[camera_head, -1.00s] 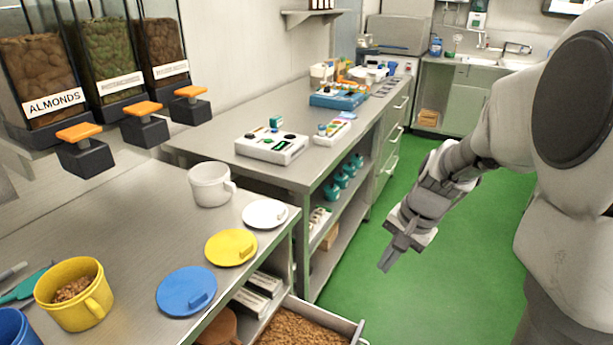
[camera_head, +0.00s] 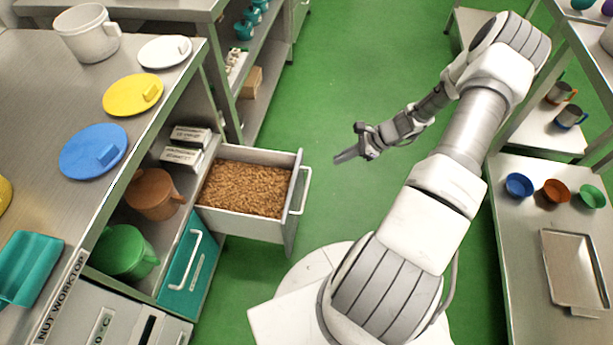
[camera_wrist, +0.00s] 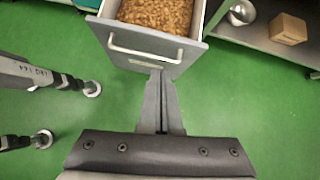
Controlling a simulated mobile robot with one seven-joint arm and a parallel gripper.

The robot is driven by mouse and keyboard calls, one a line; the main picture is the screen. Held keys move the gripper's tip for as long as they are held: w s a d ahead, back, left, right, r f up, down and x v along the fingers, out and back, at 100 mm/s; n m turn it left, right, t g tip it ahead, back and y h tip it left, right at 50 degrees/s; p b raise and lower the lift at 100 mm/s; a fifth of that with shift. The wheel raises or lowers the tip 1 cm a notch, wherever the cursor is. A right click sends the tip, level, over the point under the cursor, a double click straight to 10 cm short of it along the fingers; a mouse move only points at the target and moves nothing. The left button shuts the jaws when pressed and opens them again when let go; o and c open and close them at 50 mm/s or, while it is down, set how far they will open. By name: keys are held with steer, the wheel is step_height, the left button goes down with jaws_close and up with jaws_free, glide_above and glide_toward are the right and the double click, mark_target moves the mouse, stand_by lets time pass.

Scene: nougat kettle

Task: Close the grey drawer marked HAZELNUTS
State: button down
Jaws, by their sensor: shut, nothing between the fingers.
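The grey drawer (camera_head: 246,220) stands pulled out from under the left worktop in the head view, filled with brown chopped nuts. A bar handle (camera_head: 301,191) is on its front. No readable HAZELNUTS label shows. In the wrist view the drawer front (camera_wrist: 147,52) and its handle (camera_wrist: 145,50) lie just beyond my fingers. My gripper (camera_head: 338,160) is shut and empty, to the right of the drawer front in the head view, pointing left towards it. In the wrist view my gripper (camera_wrist: 162,75) has its fingertips near the lower edge of the front; contact cannot be told.
A teal drawer (camera_head: 188,262) is beside the grey one, shut. Mugs and boxes sit on the shelf under the worktop (camera_head: 50,120). A steel table (camera_head: 520,250) with bowls and a tray is at right. Green floor (camera_head: 350,60) is clear between them.

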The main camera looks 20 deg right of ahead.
mark_target(297, 177)
steer(key=shift+m+t, duration=0.3)
steer(key=shift+m, duration=0.6)
steer(key=w+a+f+b, duration=0.1)
steer(key=a+f, duration=0.1)
steer(key=f, duration=0.1)
steer(key=w+a+f+b, duration=0.1)
steer(key=f, duration=0.3)
steer(key=w+a+f+b, duration=0.1)
steer(key=a+f, duration=0.1)
steer(key=f, duration=0.2)
steer(key=shift+w+a+f, duration=0.2)
steer(key=shift+a+f, duration=0.05)
steer(key=shift+a, duration=0.05)
steer(key=shift+w+a+r+b, duration=0.1)
steer(key=shift+w+a+b, duration=0.2)
steer(key=shift+a, duration=0.25)
steer(key=shift+w+a+b, duration=0.15)
steer(key=shift+w+a, duration=0.25)
steer(key=shift+a, duration=0.1)
steer(key=shift+w+a+r, duration=0.1)
steer(key=shift+w+a, duration=0.35)
steer(key=shift+a, duration=0.1)
